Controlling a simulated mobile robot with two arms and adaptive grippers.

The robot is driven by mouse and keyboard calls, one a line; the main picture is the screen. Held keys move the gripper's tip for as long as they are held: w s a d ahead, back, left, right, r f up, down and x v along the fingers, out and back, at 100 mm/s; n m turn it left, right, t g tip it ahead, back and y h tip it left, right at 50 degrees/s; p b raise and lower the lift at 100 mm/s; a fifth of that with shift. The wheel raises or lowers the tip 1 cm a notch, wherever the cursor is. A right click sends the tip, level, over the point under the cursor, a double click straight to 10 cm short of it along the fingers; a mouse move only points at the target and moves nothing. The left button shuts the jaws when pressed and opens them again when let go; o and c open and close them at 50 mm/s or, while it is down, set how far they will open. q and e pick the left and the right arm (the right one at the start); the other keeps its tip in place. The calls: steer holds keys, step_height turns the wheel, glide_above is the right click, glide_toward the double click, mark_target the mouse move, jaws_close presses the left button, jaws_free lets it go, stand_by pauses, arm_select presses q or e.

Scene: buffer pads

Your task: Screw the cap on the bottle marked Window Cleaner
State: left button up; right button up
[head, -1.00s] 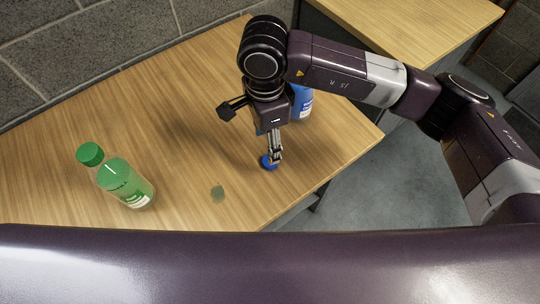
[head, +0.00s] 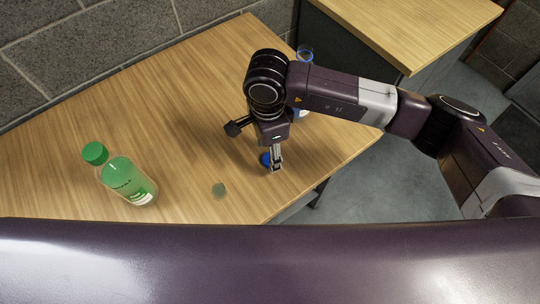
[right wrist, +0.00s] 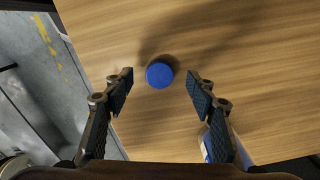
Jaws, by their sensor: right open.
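A small round blue cap (head: 265,159) lies on the wooden table near its front right edge. My right gripper (head: 275,166) points down at it. In the right wrist view the cap (right wrist: 160,74) sits between the two spread fingers of the gripper (right wrist: 160,87), touching neither. A blue bottle with a white label (head: 303,112) stands behind my right arm, which hides most of it; its open blue rim shows above the arm. Part of it shows beside a finger in the right wrist view (right wrist: 208,146). Its label is unreadable. My left gripper is out of view.
A clear bottle with green label and green cap (head: 95,153) stands on the left of the table (head: 190,95). A small greenish disc (head: 218,190) lies near the front edge. A second wooden surface (head: 420,25) is at the back right. The table's middle is clear.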

steer(key=shift+f, duration=1.3)
steer(key=shift+c, duration=0.3)
steer(key=c, duration=0.7)
